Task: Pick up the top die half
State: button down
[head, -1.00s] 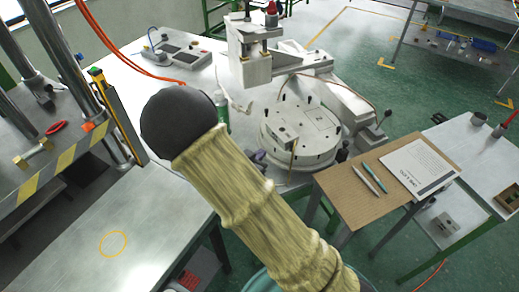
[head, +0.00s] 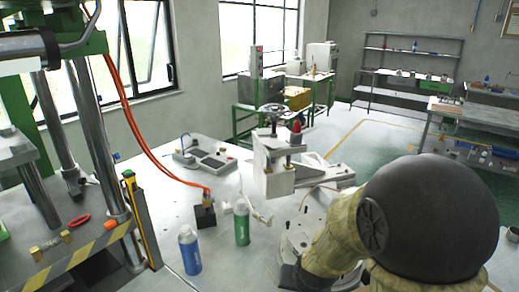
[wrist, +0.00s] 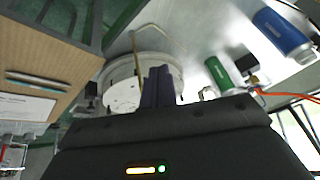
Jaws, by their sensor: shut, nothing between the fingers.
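My gripper (wrist: 159,86) shows in the wrist view as two dark fingers pressed together and empty, pointing toward the white round turntable (wrist: 104,84) of the wax injection machine. The fingers cover part of the turntable, and I cannot tell the gap between them. The top die half cannot be made out surely in either current view. In the head view, my sleeved arm hides most of the turntable (head: 292,240) and my fingers are not visible.
A blue bottle (head: 190,250) and a green bottle (head: 241,222) stand on the bench left of my arm. The white machine head (head: 276,180) rises behind. A press with a striped edge (head: 80,255) is at left. A brown board (wrist: 50,65) shows in the wrist view.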

jog(key=s+d+r+n+g, duration=0.2)
jog(key=s+d, duration=0.3)
jog(key=s, duration=0.3)
jog(key=shift+s+d+r+g+h, duration=0.25)
jog(key=shift+s+r+g+h, duration=0.05)
jog(key=shift+s+r, duration=0.1)
jog(key=c, duration=2.1)
grip_release()
jog(key=o, duration=0.7)
jog(key=shift+w, duration=0.1)
